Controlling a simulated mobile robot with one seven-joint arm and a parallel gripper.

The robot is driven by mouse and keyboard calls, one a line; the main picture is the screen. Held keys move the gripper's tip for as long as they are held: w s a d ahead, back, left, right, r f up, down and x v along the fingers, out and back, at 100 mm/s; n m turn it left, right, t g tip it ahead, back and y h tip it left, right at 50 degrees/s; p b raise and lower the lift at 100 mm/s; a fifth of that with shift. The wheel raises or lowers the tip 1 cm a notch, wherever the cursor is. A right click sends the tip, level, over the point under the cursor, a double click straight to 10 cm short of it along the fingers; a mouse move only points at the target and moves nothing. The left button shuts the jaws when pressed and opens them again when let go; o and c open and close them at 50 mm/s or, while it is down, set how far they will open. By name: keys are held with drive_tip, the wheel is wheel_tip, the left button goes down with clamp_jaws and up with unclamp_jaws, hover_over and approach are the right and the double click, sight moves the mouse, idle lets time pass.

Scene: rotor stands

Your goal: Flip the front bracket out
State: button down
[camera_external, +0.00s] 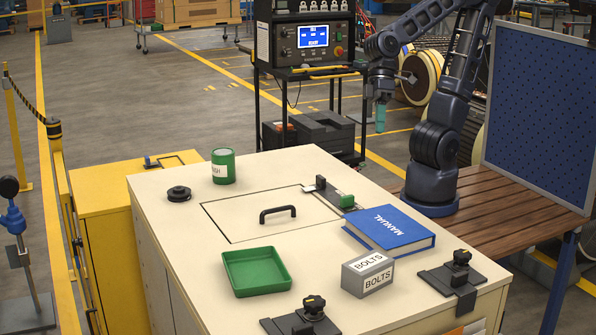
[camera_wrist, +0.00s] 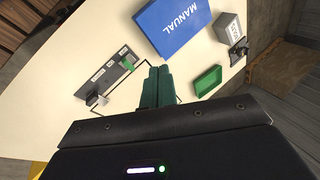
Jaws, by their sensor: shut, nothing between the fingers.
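Two dark brackets with black knobs sit at the cabinet's near end: one at the bottom edge (camera_external: 312,308), partly cut off, and one at the right corner (camera_external: 462,270). I cannot tell which is the front bracket. A plate with a green-tipped lever (camera_external: 346,201) lies beside the hatch; it also shows in the wrist view (camera_wrist: 115,72). My gripper (camera_external: 380,124) is shut and empty, its green fingers pointing down beyond the cabinet top's far right edge. In the wrist view its fingers (camera_wrist: 157,76) cover part of the hatch area.
The cream cabinet top (camera_external: 170,222) holds a hatch with a black handle (camera_external: 278,213), a green tray (camera_external: 256,271), a blue manual (camera_external: 390,230), a grey bolts box (camera_external: 367,273), a green can (camera_external: 223,166) and a black disc (camera_external: 179,194). A blue panel (camera_external: 540,105) stands at right.

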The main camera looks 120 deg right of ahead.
drive_tip(key=w+a+f+m+g+y, duration=0.1)
drive_tip(key=a+f+m, duration=0.3)
drive_tip(key=a, duration=0.5)
drive_tip(key=w+a+f+m+g+y, duration=0.1)
drive_tip(key=a+f+m, duration=0.3)
drive_tip(key=a, duration=0.5)
drive_tip(key=w+a+f+m+g+y, duration=0.1)
drive_tip(key=w+a+f+m+y, duration=0.1)
drive_tip(key=a+f+m, duration=0.3)
drive_tip(key=w+a+m, duration=0.1)
drive_tip(key=a, duration=0.3)
drive_tip(key=shift+w+a+y, duration=0.2)
drive_tip(key=shift+a+y, duration=0.05)
drive_tip(key=shift+y, duration=0.05)
approach(449, 277)
drive_tip(key=x, duration=0.4)
drive_tip(key=a, duration=0.3)
drive_tip(key=shift+f, duration=0.15)
drive_tip(key=shift+a, duration=0.55)
